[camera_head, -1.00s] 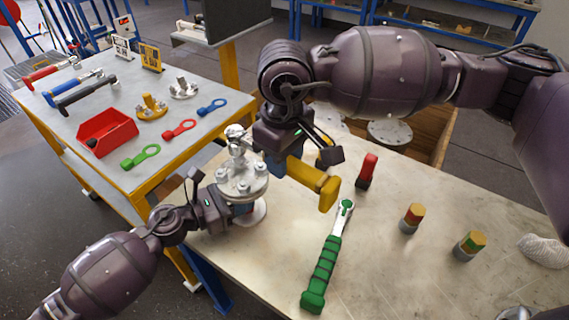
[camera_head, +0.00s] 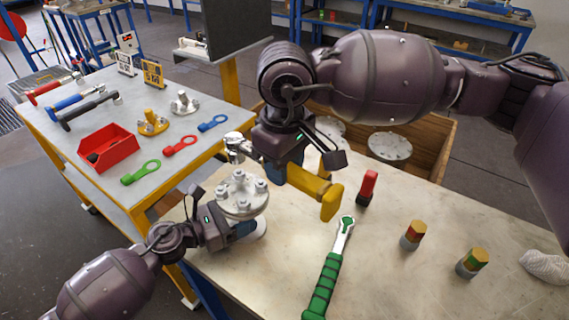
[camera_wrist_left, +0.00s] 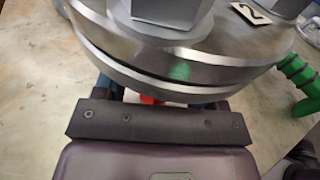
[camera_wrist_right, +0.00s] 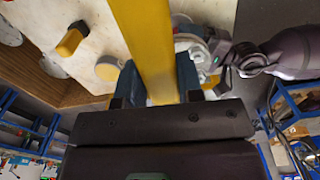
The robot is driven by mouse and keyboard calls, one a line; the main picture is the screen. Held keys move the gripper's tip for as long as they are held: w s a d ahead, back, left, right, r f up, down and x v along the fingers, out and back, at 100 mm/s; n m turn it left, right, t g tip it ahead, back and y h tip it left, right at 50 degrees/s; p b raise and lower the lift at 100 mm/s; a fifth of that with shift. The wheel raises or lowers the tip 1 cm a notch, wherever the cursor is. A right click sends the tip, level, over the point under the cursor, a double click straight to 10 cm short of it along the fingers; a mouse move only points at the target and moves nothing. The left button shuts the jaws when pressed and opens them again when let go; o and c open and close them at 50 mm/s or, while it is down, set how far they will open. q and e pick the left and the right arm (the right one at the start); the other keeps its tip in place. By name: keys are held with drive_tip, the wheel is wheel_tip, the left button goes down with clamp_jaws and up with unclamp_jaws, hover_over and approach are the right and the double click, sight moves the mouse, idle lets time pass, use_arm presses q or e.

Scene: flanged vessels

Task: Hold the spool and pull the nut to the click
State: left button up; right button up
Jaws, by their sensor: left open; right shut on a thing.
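The spool (camera_head: 242,207) stands at the near left of the bench, its round metal flange on top with several nuts. The flange also fills the top of the left wrist view (camera_wrist_left: 180,75). My left gripper (camera_head: 238,230) is open just below the flange, its blue fingers beside the spool's neck; contact is hidden. My right gripper (camera_head: 286,172) is shut on a yellow-handled wrench (camera_head: 329,200), whose yellow bar also crosses the right wrist view (camera_wrist_right: 148,40). The wrench's chrome head (camera_head: 237,148) appears above and apart from the nuts (camera_head: 239,176).
Behind is a wooden crate (camera_head: 440,150) with flanges.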

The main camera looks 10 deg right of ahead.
use_arm(q)
drive_tip(key=v, duration=1.2)
use_arm(e)
drive_tip(key=shift+r, duration=0.1)
